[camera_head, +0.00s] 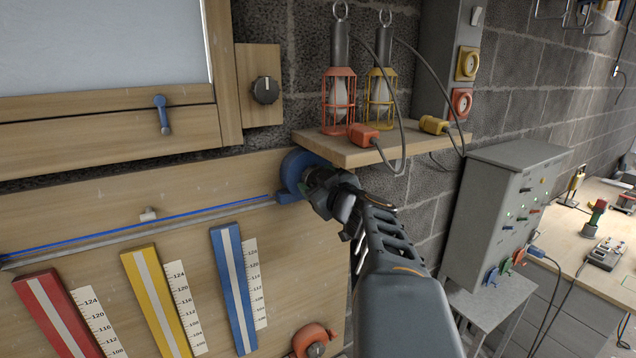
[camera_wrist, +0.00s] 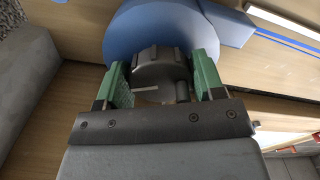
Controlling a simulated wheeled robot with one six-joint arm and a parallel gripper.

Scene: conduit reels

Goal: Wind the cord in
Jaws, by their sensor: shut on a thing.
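A blue reel (camera_head: 295,172) is mounted on the wooden board, with a blue cord (camera_head: 150,226) running from it to the left along a grey rail (camera_head: 120,240). My gripper (camera_head: 326,190) is at the reel's front. In the wrist view the gripper's green-padded fingers (camera_wrist: 158,85) are shut on the dark round knob (camera_wrist: 158,68) in front of the blue reel (camera_wrist: 150,25). The blue cord also shows in the wrist view (camera_wrist: 290,40). The far left end of the cord is outside the head view.
A shelf (camera_head: 385,148) with two caged lamps stands just above my gripper. Red, yellow and blue strips (camera_head: 234,290) with number scales are on the board below the cord. An orange reel (camera_head: 312,340) is low on the board. A grey cabinet (camera_head: 500,215) stands to the right.

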